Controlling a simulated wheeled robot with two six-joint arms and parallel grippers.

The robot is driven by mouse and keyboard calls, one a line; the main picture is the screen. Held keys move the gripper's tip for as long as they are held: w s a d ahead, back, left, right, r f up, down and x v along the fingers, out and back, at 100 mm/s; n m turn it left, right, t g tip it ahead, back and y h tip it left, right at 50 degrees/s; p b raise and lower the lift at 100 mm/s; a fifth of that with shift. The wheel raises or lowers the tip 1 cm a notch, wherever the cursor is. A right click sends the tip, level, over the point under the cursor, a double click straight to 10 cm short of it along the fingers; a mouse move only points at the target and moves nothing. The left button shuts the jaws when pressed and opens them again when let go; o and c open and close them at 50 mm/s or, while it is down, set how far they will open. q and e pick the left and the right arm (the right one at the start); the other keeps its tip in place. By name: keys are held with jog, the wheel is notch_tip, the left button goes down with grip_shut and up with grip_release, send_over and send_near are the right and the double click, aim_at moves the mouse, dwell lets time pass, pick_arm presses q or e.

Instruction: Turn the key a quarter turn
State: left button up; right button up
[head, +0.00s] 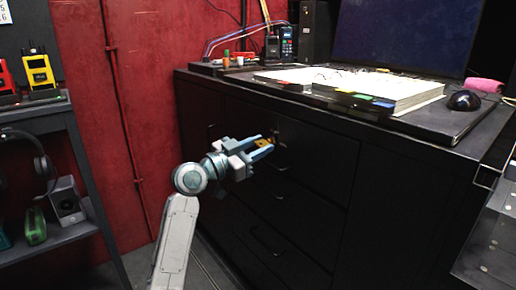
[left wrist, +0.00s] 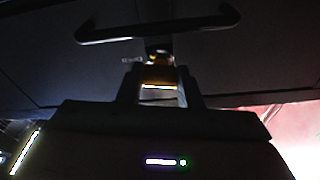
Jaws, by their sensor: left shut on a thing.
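A small yellow-orange key (head: 262,143) sits at the front of the black drawer cabinet (head: 330,190), near the top drawers. My left gripper (head: 262,148) is shut on the key, its blue-grey fingers on either side of it. In the left wrist view the key (left wrist: 158,88) shows between the two fingers, with its far end against the dark cabinet front. The lock is mostly hidden by the gripper and shadow, and I cannot tell the key's exact angle. My right gripper is not in view.
A dark bar handle (left wrist: 158,27) crosses just beyond the key in the left wrist view. Lower drawer handles (head: 268,240) stick out below. A shelf rack (head: 50,110) stands at the left. The cabinet top holds a large open book (head: 345,88) and a mouse (head: 464,100).

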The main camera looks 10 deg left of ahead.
pick_arm(q)
jog(key=o, duration=1.1)
jog(key=shift+c, duration=0.2)
jog(key=shift+s+a, duration=0.1)
